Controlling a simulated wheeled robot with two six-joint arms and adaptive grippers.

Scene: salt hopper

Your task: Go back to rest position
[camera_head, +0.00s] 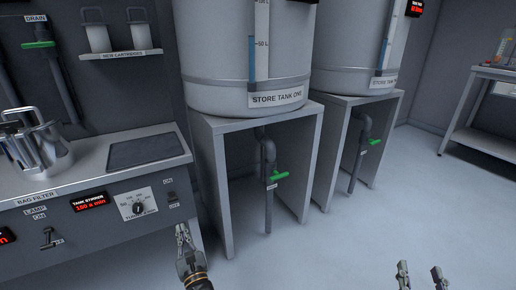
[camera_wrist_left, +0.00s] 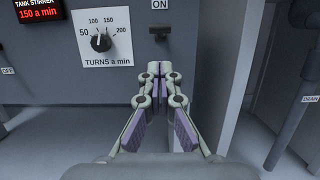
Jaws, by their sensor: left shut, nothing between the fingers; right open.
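My left gripper (camera_head: 181,233) is shut and empty, held just in front of the right end of the grey control panel (camera_head: 100,213). It also shows in the left wrist view (camera_wrist_left: 160,72), below a small dark switch (camera_wrist_left: 158,30) under an ON label. A red display (camera_head: 89,202) reads 150 a min. My right gripper (camera_head: 420,270) is open and empty at the lower right, over the floor.
Store tank one (camera_head: 245,50) and a second tank (camera_head: 350,45) stand on grey stands, with green-handled drain pipes (camera_head: 268,165) beneath. The bench holds a metal bag filter (camera_head: 38,150) and a dark mat (camera_head: 146,150). Open floor (camera_head: 400,215) lies at the right.

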